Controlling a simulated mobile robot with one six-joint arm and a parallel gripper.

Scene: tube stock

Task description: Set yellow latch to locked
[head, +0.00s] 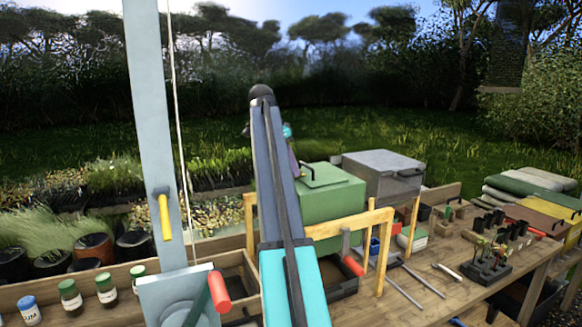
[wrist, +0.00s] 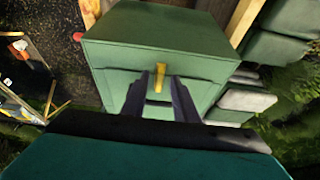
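The yellow latch (wrist: 160,73) is a short bar on the front face of a green box (wrist: 190,35) in the wrist view. It stands roughly upright in that picture, on a thin dark seam line. My gripper (wrist: 157,84) is open, with its two dark fingers pointing at the latch. The latch shows between the fingertips; I cannot tell whether they touch it. In the head view the green box (head: 332,205) stands behind my arm, and the latch and my gripper are hidden there.
In the head view, a wooden frame (head: 345,225) stands in front of the green box, and a grey box (head: 383,172) is behind it. A post bears another yellow handle (head: 164,217), with a red-handled lever (head: 219,291) below. Jars line the left shelf.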

